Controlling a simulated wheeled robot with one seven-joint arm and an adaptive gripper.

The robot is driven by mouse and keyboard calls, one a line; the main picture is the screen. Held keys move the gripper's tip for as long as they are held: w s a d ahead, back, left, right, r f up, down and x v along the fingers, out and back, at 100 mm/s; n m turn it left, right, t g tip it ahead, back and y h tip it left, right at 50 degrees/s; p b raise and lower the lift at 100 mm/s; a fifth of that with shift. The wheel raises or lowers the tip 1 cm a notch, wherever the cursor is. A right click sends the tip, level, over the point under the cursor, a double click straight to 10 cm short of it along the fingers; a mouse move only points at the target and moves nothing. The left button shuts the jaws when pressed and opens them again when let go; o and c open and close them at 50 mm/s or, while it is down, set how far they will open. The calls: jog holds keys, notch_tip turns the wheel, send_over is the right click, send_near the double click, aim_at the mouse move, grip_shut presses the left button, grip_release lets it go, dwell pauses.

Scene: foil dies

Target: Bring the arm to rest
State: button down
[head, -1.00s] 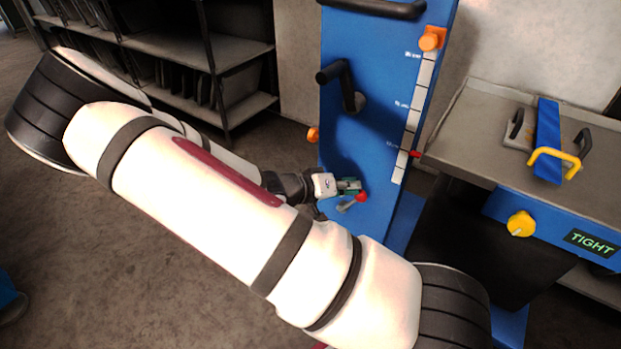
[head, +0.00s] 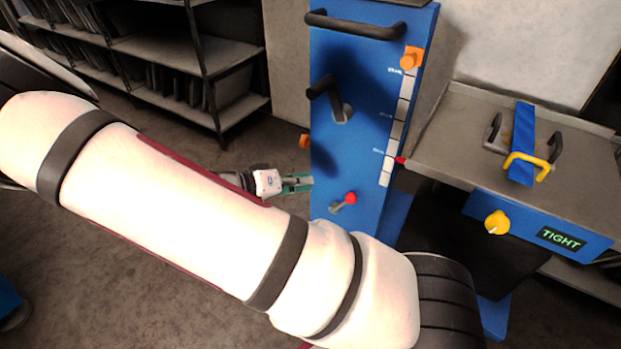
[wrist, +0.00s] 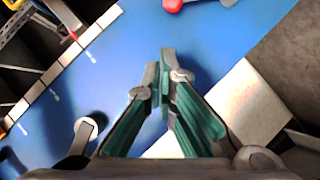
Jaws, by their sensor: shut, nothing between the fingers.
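My gripper (head: 308,183) is in front of the blue upright panel (head: 355,150), to the left of the small lever with the red knob (head: 350,198). Its green-padded fingers are together and hold nothing. In the wrist view my gripper (wrist: 164,58) shows shut against the blue panel (wrist: 220,40), with part of the red-knobbed lever (wrist: 180,4) at the top edge. My white arm crosses the head view from upper left to lower right and hides the panel's lower part.
A grey bench (head: 460,135) at right bears a blue bar (head: 523,130) with a yellow handle (head: 527,163). Its front has a yellow knob (head: 497,222) and a display (head: 561,239) reading TIGHT. A black crank (head: 325,92) juts from the panel. Shelving (head: 185,50) stands behind left.

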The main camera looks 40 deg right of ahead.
dwell(0.6)
jog(key=s+a+r+n+t+y, duration=0.1)
jog(key=s+a+r+n+y, duration=0.5)
jog(key=s+r, duration=0.65)
jog(key=s+a+r+n+t+y, duration=0.1)
jog(key=s+a+r+n+y, duration=0.2)
jog(key=s+a+r+y, duration=0.9)
jog(key=s+d+r+t+h+p, duration=0.1)
jog(key=d+r+h+p, duration=0.1)
jog(key=r+p, duration=1.1)
jog(key=s+d+r+t+h+p, duration=0.1)
jog(key=d+r+t+h+p, duration=0.1)
jog(key=r+p, duration=1.1)
jog(key=shift+s+d+t+h, duration=0.3)
jog(key=shift+s+d, duration=0.05)
jog(key=shift+s, duration=0.05)
jog(key=shift+d, duration=0.15)
